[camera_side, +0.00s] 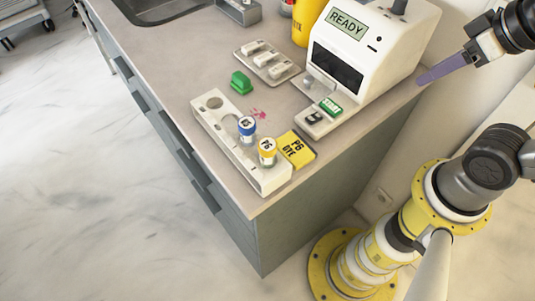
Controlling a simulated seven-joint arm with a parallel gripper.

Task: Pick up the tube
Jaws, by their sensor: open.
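Two capped tubes stand upright in a white rack (212,122) near the counter's front corner. One tube has a blue cap (247,127). The other has an orange-yellow cap (267,150) marked P6 and stands nearer the rack's front end. My gripper (424,80) is at the upper right, beyond the counter's right edge and well apart from both tubes. Its purple fingers point left and down, seen from the side, with nothing visible between them. The tubes' lower parts are hidden in the rack.
A yellow P6 DYE box (297,150) lies right of the rack. A white machine (375,45) reading READY, with a green START button (330,106), stands behind. A green object (241,82), pink marks (259,113) and a tray of small pieces (288,73) lie behind the rack.

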